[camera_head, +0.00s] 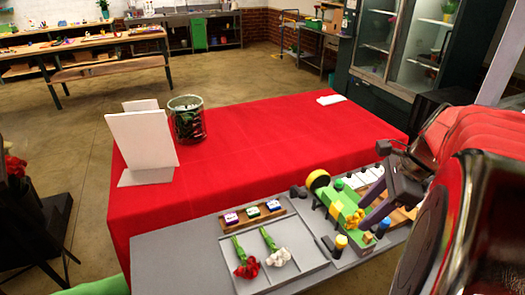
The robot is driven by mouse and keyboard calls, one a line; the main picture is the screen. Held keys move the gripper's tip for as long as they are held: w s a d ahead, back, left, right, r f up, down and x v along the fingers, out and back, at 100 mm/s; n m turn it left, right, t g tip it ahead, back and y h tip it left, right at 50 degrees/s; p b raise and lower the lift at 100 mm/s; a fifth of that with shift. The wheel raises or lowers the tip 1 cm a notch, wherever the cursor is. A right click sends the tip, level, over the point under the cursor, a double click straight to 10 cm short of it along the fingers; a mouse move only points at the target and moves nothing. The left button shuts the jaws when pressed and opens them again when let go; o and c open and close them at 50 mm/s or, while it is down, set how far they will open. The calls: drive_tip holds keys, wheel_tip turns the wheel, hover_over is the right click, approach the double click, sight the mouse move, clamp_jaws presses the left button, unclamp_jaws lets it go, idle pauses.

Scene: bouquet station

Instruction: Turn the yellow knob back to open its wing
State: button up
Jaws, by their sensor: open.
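The yellow knob (341,241) is a small yellow cap on a dark post at the front of the green fixture (345,213), beside a dark block. A blue-capped knob (383,224) stands to its right and a green-capped one (338,185) behind. Yellow flowers (355,219) lie at the fixture's front end. My gripper (376,188) is open over the right side of the fixture, behind and to the right of the yellow knob, and apart from it. The knob's turn angle and the wing's position are too small to tell.
A grey tray (305,273) left of the fixture holds a red and a white flower. A wooden rack (252,217) with three small boxes stands behind it. A white board (143,140) and a glass container (187,120) stand on the red tablecloth (260,150), whose middle is clear.

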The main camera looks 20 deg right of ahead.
sight(343, 239)
drive_tip(key=d+m, duration=0.1)
drive_tip(key=s+d+m, duration=0.1)
drive_tip(key=shift+d+f, duration=0.15)
drive_tip(key=shift+d, duration=0.15)
drive_tip(key=x, duration=1.3)
drive_tip(key=shift+w+a+f, duration=0.25)
drive_tip(key=shift+w+a, duration=0.05)
drive_tip(key=shift+w, duration=0.05)
drive_tip(key=shift+c, duration=0.4)
drive_tip(key=shift+t, duration=0.3)
drive_tip(key=c, duration=0.9)
drive_tip(key=shift+d, duration=0.15)
drive_tip(key=shift+c, duration=0.3)
